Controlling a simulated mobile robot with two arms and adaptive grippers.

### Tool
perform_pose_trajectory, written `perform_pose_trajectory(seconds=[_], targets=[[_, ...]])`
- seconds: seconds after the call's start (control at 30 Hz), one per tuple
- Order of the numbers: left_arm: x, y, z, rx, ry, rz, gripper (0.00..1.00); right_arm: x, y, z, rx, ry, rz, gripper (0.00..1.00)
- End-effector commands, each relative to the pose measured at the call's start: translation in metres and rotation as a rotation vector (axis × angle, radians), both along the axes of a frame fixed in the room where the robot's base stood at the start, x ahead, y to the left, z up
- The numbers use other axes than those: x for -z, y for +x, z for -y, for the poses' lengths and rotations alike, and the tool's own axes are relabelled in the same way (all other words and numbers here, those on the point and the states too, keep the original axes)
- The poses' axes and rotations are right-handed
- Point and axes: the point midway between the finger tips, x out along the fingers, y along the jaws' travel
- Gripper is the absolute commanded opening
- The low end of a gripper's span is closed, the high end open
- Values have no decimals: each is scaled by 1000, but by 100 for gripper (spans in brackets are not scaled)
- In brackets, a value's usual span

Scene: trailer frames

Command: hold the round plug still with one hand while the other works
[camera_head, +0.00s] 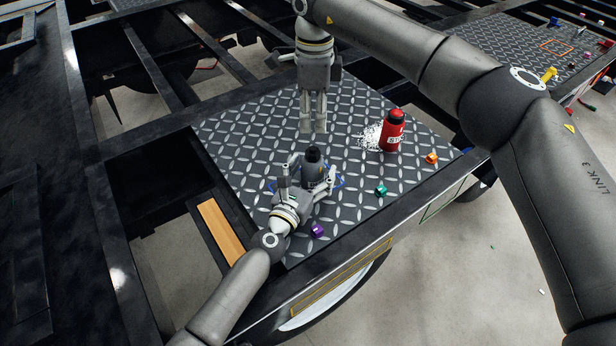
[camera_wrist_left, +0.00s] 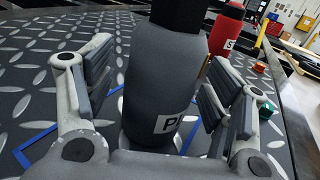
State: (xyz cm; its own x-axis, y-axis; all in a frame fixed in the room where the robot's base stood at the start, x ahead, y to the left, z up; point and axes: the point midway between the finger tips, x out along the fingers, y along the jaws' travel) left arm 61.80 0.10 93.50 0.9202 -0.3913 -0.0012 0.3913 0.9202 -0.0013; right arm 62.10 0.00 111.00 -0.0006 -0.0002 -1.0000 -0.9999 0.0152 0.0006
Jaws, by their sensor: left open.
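A grey bottle (camera_head: 318,172) with a black cap stands upright on the diamond-plate deck. It also shows in the left wrist view (camera_wrist_left: 155,85), with a partly hidden label. My left gripper (camera_head: 308,178) is open, its fingers on either side of the bottle with gaps; its fingers show in the left wrist view (camera_wrist_left: 155,88). My right gripper (camera_head: 313,131) points down behind the bottle, fingers close together and empty. Small purple (camera_head: 317,230), teal (camera_head: 381,190) and orange (camera_head: 431,157) pieces lie on the deck; I cannot tell which, if any, is the round plug.
A red bottle (camera_head: 392,134) stands on the deck beside a patch of white bits (camera_head: 370,136). A blue outline surrounds the grey bottle's spot. A dark rail (camera_head: 400,215) borders the deck's near side. More small parts lie on the far deck at the upper right.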

Motion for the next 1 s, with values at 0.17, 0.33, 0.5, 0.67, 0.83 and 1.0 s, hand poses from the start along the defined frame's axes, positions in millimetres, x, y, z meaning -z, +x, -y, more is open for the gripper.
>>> perform_pose_trajectory(seconds=[0.17,0.33,0.5,0.67,0.83,1.0], targets=[[0,1,0,0,1,0,76,0,0,0,0,0,0,36],[0,1,0,0,1,0,70,0,0,0,0,0,0,36],[0,1,0,0,1,0,48,0,0,0,0,0,0,36],[0,1,0,0,1,0,27,0,0,0,0,0,0,36],[0,1,0,0,1,0,22,0,0,0,0,0,0,36],[0,1,0,0,1,0,22,0,0,0,0,0,0,36]])
